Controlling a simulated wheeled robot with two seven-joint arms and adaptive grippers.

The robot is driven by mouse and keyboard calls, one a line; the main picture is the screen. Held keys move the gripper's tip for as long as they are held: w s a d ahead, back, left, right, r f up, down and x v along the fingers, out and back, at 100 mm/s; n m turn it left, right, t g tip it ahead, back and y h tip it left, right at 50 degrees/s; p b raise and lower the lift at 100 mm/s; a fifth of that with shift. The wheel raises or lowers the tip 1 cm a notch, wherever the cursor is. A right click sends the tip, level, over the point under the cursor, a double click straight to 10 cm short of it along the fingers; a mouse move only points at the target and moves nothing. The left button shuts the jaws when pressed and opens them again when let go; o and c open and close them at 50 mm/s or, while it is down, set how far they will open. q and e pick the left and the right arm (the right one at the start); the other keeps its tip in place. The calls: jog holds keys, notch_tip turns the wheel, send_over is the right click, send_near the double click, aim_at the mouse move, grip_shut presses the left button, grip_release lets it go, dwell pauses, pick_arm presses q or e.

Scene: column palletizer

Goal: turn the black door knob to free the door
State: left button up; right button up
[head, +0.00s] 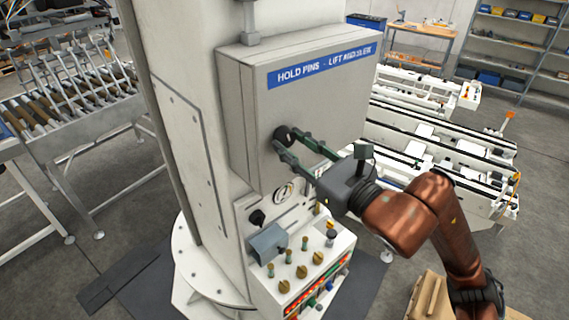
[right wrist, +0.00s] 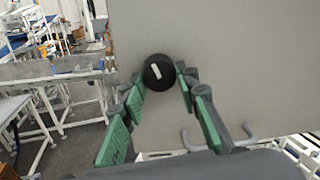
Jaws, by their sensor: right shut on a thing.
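The black door knob (head: 282,133) is on the front of the grey cabinet door (head: 325,110), near its left edge. In the right wrist view the knob (right wrist: 158,72) is round, with a short white mark that stands slightly tilted from upright. My right gripper (head: 287,139) reaches in from the right and is shut on the knob. Its two green-padded fingers stand on either side of the knob in the right wrist view (right wrist: 160,76). The door lies flat against the cabinet. My left gripper is not in view.
A blue "HOLD PINS" label (head: 325,65) crosses the door's top. Below the cabinet is a control panel (head: 325,250) with several brass knobs and a grey-blue box (head: 268,243). A roller conveyor (head: 70,105) stands at left, white conveyor machinery (head: 440,150) at right.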

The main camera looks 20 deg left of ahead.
jog(key=n+b, duration=0.5)
jog(key=b, duration=0.1)
jog(key=n+b, duration=0.3)
jog(key=shift+w+d+f+n+b, duration=0.1)
jog(key=shift+w+f+n+b, duration=0.15)
jog(key=shift+n+b, duration=0.05)
jog(key=shift+n+y+b, duration=0.3)
jog(key=shift+n, duration=0.1)
jog(key=shift+r+n+b, duration=0.1)
jog(key=shift+n+b, duration=0.55)
jog(key=shift+n, duration=0.55)
jog(key=shift+r+n+g+b, duration=0.1)
jog(key=shift+n+g+b, duration=0.25)
jog(key=shift+n, duration=0.85)
jog(key=o, duration=1.2)
jog(key=shift+c, duration=0.2)
jog(key=shift+r, duration=0.1)
